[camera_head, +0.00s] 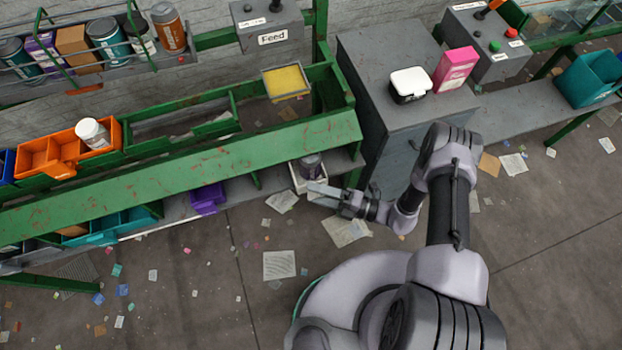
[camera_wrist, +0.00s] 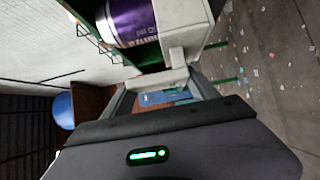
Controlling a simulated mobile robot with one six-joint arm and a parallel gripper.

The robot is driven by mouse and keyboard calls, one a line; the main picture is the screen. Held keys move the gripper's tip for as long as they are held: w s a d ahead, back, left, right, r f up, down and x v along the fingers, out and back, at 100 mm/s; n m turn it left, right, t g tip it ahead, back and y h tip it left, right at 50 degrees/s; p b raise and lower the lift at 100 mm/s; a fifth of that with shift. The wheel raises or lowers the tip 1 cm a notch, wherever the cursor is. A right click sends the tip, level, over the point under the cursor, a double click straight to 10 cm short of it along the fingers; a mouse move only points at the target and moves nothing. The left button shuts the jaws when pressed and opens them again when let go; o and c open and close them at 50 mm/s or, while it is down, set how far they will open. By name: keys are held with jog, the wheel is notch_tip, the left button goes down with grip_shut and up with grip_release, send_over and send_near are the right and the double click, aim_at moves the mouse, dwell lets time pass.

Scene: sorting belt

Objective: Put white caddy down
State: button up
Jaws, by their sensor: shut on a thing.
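The white caddy (camera_head: 294,180) is at the right end of the lower shelf, below the green belt frame. A dark purple jar (camera_head: 311,166) stands in it. My gripper (camera_head: 318,190) reaches in from the right and is shut on the near side of the caddy. In the wrist view the white caddy (camera_wrist: 186,35) fills the top, with the purple jar (camera_wrist: 130,20) inside, and my gripper's fingers (camera_wrist: 165,80) close on its wall. I cannot tell whether the caddy's base touches the shelf.
A purple bin (camera_head: 207,198) and a teal bin (camera_head: 110,229) sit along the lower shelf (camera_head: 262,183). A grey cabinet (camera_head: 385,120) stands right of the caddy. An orange caddy (camera_head: 45,155) holds a white jar above left. Papers litter the open floor.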

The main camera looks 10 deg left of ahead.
aim_at(311, 179)
jog(key=w+a, duration=0.1)
jog(key=w+b, duration=0.1)
jog(key=w+a, duration=0.1)
jog(key=w, duration=0.1)
jog(key=shift+w+a, duration=0.1)
jog(key=shift+a, duration=0.2)
jog(key=shift+w+a+f+b, duration=0.15)
jog(key=shift+f+b, duration=0.1)
jog(key=shift+b, duration=0.15)
jog(key=shift+f, duration=0.1)
jog(key=shift+f, duration=0.15)
jog(key=o, duration=1.4)
